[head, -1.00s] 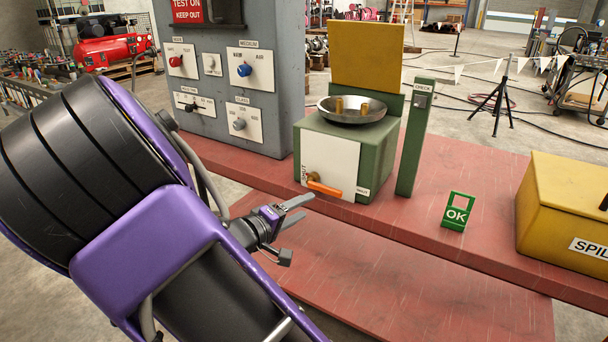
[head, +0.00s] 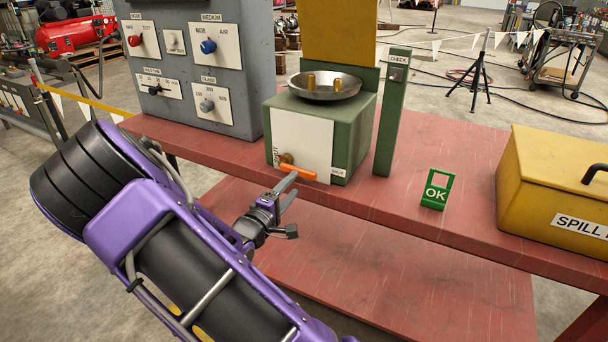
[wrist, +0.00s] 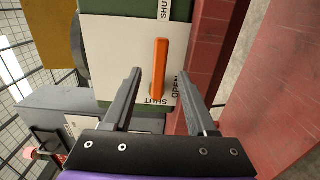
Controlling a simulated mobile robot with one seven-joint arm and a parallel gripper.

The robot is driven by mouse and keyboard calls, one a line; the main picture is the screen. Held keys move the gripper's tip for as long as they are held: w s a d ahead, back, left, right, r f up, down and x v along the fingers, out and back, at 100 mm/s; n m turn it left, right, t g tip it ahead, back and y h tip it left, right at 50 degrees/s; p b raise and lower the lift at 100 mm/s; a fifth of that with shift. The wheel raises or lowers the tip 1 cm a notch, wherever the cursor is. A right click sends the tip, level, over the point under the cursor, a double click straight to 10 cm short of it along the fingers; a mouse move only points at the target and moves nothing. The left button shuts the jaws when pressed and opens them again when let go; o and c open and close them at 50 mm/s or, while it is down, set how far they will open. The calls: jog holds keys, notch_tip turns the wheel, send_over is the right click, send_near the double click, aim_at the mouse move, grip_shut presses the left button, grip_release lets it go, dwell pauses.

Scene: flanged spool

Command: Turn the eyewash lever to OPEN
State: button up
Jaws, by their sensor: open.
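The orange eyewash lever (head: 298,171) lies nearly level, pointing right from a brass hub (head: 286,158) low on the white plate (head: 301,138) of a green box. In the wrist view the lever (wrist: 160,60) appears upright against the plate (wrist: 112,60), with SHUT and OPEN lettering near its lower end. My gripper (head: 294,183) is open just in front of the lever. In the wrist view the fingers (wrist: 160,75) stand on either side of the lever's line, with visible gaps. Contact cannot be told. The head view does not clearly show the OPEN lettering.
The green box (head: 352,135) carries a metal bowl (head: 324,86) and stands on a red bench (head: 400,210). A green CHECK post (head: 391,115) is close at its right. A grey knob panel (head: 235,60) stands left. An OK sign (head: 437,190) and yellow box (head: 550,180) are farther right.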

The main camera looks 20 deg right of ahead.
aim_at(303, 174)
jog(key=x, duration=0.7)
jog(key=shift+w+d, duration=0.1)
jog(key=shift+d, duration=0.05)
grip_shut()
dwell(1.2)
